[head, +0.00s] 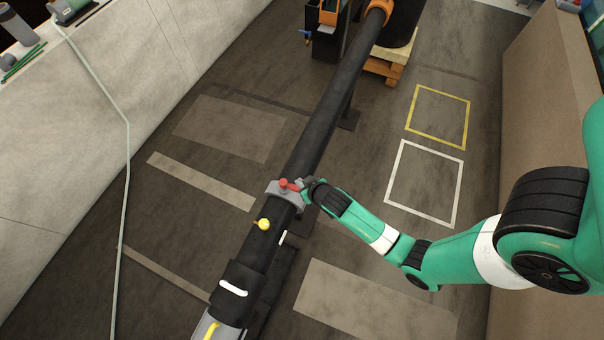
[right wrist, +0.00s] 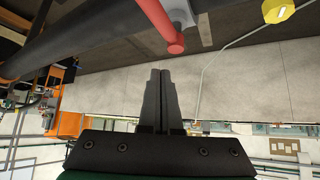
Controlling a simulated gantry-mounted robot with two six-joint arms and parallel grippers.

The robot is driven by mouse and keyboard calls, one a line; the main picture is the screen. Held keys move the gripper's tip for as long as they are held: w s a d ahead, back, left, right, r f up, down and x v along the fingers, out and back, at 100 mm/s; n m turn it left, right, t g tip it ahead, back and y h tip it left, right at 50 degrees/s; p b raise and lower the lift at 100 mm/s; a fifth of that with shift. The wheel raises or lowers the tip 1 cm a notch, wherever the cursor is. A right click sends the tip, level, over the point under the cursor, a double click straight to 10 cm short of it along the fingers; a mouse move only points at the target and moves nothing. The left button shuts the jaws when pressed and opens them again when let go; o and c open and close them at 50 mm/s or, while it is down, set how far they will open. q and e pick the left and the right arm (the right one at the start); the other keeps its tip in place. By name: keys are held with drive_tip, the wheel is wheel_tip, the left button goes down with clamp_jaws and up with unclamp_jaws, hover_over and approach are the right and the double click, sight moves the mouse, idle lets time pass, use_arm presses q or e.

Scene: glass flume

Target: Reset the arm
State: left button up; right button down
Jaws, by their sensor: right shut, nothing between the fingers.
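My right arm, green and white, reaches in from the right in the head view. Its gripper (head: 308,184) is beside the black pipe, close to a red handle (head: 289,185) on a grey collar (head: 277,190). In the right wrist view the two dark fingers (right wrist: 160,100) are together with nothing between them. The red handle (right wrist: 160,25) shows above the fingertips there, apart from them. My left gripper is in neither view.
The black pipe (head: 330,105) runs diagonally across the floor. A yellow knob (head: 264,224) and a white handle (head: 233,288) sit on its nearer part. White (head: 402,143) and yellow (head: 437,88) floor outlines lie empty to the right. A tan wall (head: 545,110) borders the right side.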

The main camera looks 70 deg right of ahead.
idle(0.4)
drive_tip(key=w+a+r+n+t, duration=0.1)
drive_tip(key=w+a+r+t, duration=0.25)
drive_tip(key=w+r, duration=0.8)
drive_tip(key=w+a+r+n+t, duration=0.15)
drive_tip(key=w+r+t, duration=0.25)
drive_tip(key=w+r, duration=0.75)
drive_tip(key=s+a+r+t+y, duration=0.1)
drive_tip(key=a+r+t, duration=0.15)
drive_tip(key=r, duration=0.95)
drive_tip(key=s+a+r+t+y, duration=0.15)
drive_tip(key=a+r, duration=0.25)
drive_tip(key=r, duration=0.9)
drive_tip(key=s+a+r+n+t+y, duration=0.1)
drive_tip(key=s+a+r+t, duration=0.15)
drive_tip(key=s+r, duration=0.45)
drive_tip(key=s+a+r+n+t+y, duration=0.2)
drive_tip(key=s+r+t, duration=0.2)
drive_tip(key=r, duration=0.6)
drive_tip(key=s+a+r+n+t+y, duration=0.1)
drive_tip(key=s+a+r+t, duration=0.15)
drive_tip(key=s+r, duration=0.45)
wheel_tip(320, 180, up, 14)
drive_tip(key=w+p, duration=0.2)
drive_tip(key=p, duration=1.1)
drive_tip(key=shift+w+d+r+n, duration=0.25)
drive_tip(key=shift+w+d+n, duration=0.1)
drive_tip(key=shift+d+n, duration=0.1)
